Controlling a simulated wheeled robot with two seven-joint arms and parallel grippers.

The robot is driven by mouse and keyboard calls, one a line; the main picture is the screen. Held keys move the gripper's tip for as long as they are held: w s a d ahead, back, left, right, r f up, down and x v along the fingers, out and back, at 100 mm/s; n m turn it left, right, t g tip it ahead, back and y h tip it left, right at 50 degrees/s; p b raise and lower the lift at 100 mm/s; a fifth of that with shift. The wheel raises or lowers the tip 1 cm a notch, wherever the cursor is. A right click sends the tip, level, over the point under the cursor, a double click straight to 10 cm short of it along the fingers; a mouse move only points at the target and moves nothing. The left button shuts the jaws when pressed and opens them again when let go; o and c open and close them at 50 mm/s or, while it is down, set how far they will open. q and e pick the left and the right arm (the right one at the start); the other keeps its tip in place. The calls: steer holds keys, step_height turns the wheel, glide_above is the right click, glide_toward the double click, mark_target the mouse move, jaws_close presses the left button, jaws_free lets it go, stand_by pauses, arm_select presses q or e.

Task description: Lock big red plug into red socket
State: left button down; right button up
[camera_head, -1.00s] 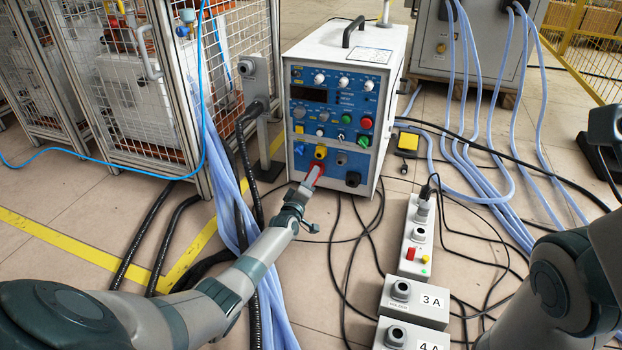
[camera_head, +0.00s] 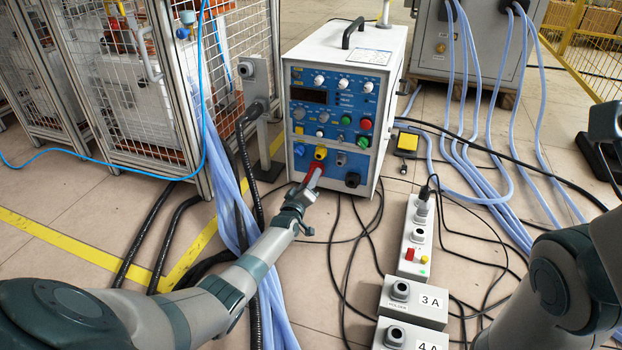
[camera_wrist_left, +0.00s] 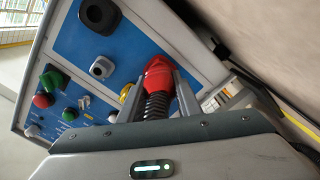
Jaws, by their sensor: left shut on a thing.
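The big red plug (camera_head: 316,167) is at the lower front panel of the heater box (camera_head: 336,110), just below the yellow socket (camera_head: 320,152). My left gripper (camera_head: 311,180) is shut on it from the front. In the left wrist view the red plug (camera_wrist_left: 158,75) sits between the two fingers of my left gripper (camera_wrist_left: 161,88), with its dark ribbed cable sleeve toward the palm. Its front end meets the blue panel. The red socket is hidden behind the plug, so I cannot tell how it is seated or whether it is locked. My right gripper is out of view.
A black socket (camera_head: 352,180) is right of the plug. A grey post with a connector (camera_head: 256,105) and thick cables stand left of the box. Holder boxes (camera_head: 414,303) and a power strip (camera_head: 417,240) lie on the floor at front right.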

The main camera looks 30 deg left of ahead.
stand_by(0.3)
arm_select(q)
steer(key=shift+w+m, duration=0.1)
steer(key=shift+m, duration=0.9)
steer(key=c, duration=1.5)
jaws_free()
steer(key=shift+r, duration=0.1)
steer(key=o, duration=0.3)
steer(key=shift+r, duration=0.1)
steer(key=shift+a, duration=0.25)
